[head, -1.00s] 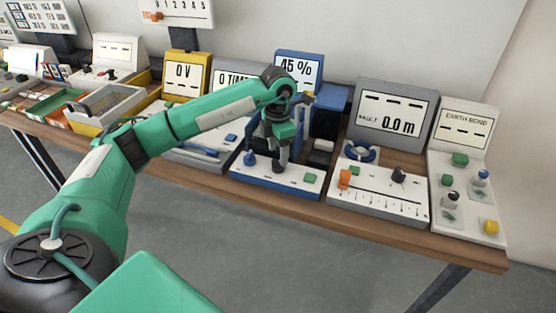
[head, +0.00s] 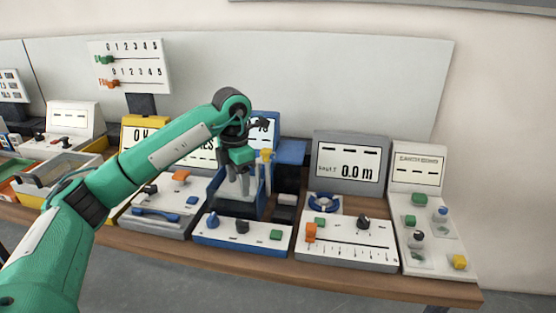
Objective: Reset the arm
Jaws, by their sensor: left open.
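My left arm comes in from the left in the head view and is bent at a raised elbow-like joint. My left gripper (head: 243,186) hangs fingers down, open and empty, above and behind the front panel of the blue press-like station (head: 240,258). It hides part of that station's display, which shows only a percent sign. The station's panel has a blue knob, a dark knob (head: 243,226) and a green button (head: 276,235), all clear of my fingers. My right gripper is not in view.
To the right stand the grey fault station (head: 350,158) reading 0.0 m and the white earth bond station (head: 418,165). To the left are a grey station with a blue handle (head: 155,215), a yellow display (head: 135,121) and a tray (head: 62,170).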

